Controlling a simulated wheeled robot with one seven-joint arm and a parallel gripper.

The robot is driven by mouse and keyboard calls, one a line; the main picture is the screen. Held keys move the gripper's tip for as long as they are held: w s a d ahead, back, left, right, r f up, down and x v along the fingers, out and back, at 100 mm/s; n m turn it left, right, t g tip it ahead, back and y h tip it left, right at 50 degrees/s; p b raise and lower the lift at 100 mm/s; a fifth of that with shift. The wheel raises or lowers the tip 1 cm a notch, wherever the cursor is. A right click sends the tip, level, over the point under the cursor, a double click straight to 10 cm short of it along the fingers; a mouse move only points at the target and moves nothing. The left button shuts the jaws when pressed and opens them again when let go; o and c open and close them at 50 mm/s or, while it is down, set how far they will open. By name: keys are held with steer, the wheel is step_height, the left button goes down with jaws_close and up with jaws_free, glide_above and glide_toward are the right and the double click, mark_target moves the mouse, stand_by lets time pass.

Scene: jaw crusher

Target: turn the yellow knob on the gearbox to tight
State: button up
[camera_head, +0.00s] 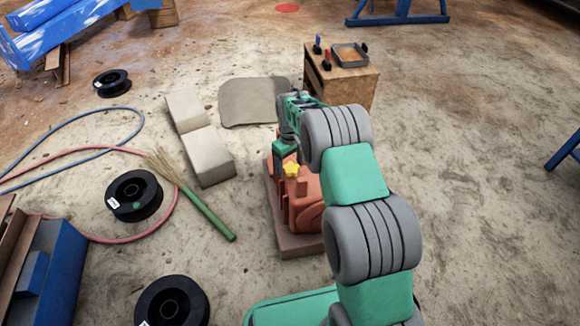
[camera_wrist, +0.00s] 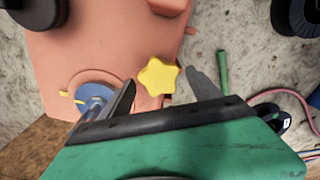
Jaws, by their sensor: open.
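The yellow star-shaped knob (camera_head: 291,170) sits on the orange-red gearbox (camera_head: 308,205), which stands on a brown base in the head view. In the wrist view the yellow knob (camera_wrist: 160,76) lies near the gap between the two fingers of my gripper (camera_wrist: 158,85). The fingers are apart, one on each side of the knob, and I cannot tell how far above it they are. The gearbox (camera_wrist: 100,50) fills the left and middle of the wrist view. A blue-grey fitting with a yellow mark (camera_wrist: 92,97) is on it, beside the left finger.
A wooden box (camera_head: 345,88) with a tray and small tools stands behind the gearbox. A green-handled broom (camera_head: 208,212), pale blocks (camera_head: 208,155), black reels (camera_head: 134,195) and hoses lie to the left. The floor on the right is mostly clear.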

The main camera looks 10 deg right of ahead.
steer(key=shift+c, duration=0.2)
steer(key=c, duration=1.3)
steer(key=shift+r, duration=0.1)
steer(key=m+p, duration=0.2)
steer(key=m, duration=0.2)
steer(key=shift+d+m+p, duration=0.1)
steer(key=shift+m+p, duration=0.25)
steer(key=shift+m, duration=0.05)
steer(key=m+p, duration=0.2)
steer(key=m, duration=0.4)
steer(key=shift+d, duration=0.15)
steer(key=m, duration=0.5)
steer(key=shift+s+m+p, duration=0.1)
steer(key=shift+m+p, duration=0.3)
steer(key=m, duration=0.5)
steer(key=shift+s+d, duration=0.1)
steer(key=shift+m, duration=0.3)
